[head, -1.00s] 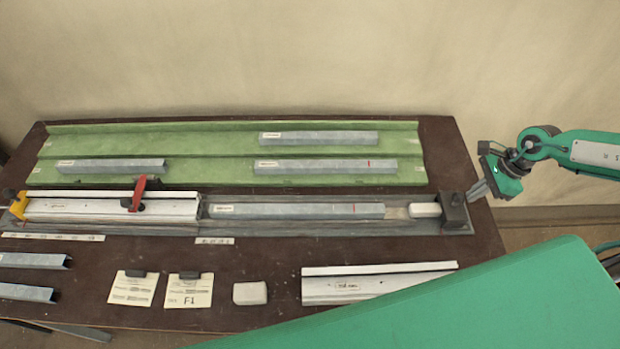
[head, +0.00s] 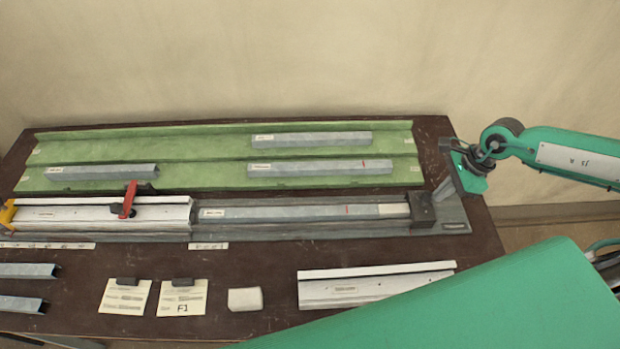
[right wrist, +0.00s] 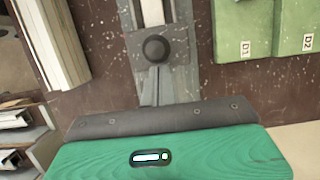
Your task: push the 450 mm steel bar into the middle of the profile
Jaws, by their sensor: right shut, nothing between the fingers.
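The grey steel bar (head: 290,213) with a red mark lies in the bench channel, its left end close to the right end of the white profile (head: 80,215). A pale block (head: 394,210) sits at the bar's right end, between it and a dark slide block (head: 422,210). The slide block shows a round knob in the right wrist view (right wrist: 155,48). My right gripper (head: 440,194) is shut and empty, its tip just right of the slide block; I cannot tell whether they touch. My left gripper is out of view.
A red clamp (head: 129,200) sits on the profile and a yellow stop (head: 7,213) at its left end. A green tray (head: 210,150) with several bars lies behind. Cards, a pale block (head: 245,299) and another white profile (head: 375,287) lie in front.

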